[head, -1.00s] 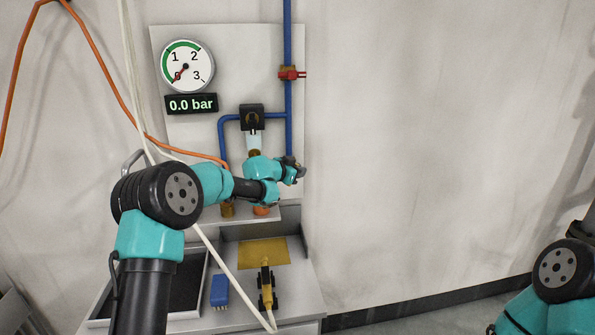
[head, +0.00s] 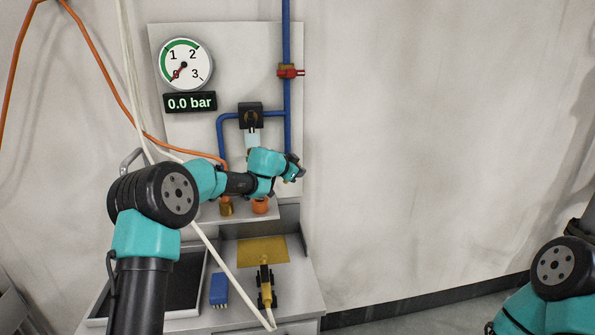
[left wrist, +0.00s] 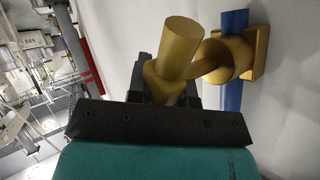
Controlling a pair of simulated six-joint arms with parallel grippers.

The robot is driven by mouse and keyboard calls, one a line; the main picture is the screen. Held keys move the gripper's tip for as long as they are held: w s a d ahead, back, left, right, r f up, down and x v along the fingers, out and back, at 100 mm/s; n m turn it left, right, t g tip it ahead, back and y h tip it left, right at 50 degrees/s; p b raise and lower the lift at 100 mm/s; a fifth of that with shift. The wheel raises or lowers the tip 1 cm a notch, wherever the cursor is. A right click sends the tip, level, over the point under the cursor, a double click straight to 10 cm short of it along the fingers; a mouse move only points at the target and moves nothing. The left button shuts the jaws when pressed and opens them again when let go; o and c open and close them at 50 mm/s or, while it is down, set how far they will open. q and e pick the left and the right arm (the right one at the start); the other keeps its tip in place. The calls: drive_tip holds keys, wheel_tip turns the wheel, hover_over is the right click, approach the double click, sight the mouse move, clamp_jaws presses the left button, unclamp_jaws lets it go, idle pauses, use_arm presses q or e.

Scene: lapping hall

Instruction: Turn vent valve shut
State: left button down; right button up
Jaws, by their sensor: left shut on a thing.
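In the left wrist view a brass valve with a thick round knob (left wrist: 182,42) sits on a blue pipe (left wrist: 232,97), joined by a short brass stem. I take it for the vent valve. My left gripper (left wrist: 165,88) is shut on the brass part just below the knob. In the head view my left gripper (head: 296,170) is at the lower end of the vertical blue pipe, and it hides the valve there. My right gripper is outside the picture; only part of the right arm shows at the lower right.
A round gauge (head: 186,64) points near 0, above a display (head: 190,102) reading 0.0 bar. A red-handled valve (head: 289,72) is higher on the pipe. A blue block (head: 219,290) and a yellow-black tool (head: 265,283) lie on the bench. The wall to the right is clear.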

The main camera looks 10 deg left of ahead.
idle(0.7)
use_arm(q)
drive_tip(key=c, duration=1)
unclamp_jaws()
drive_tip(key=shift+c, duration=0.2)
drive_tip(key=v, duration=1.7)
drive_tip(key=shift+s+r, duration=0.15)
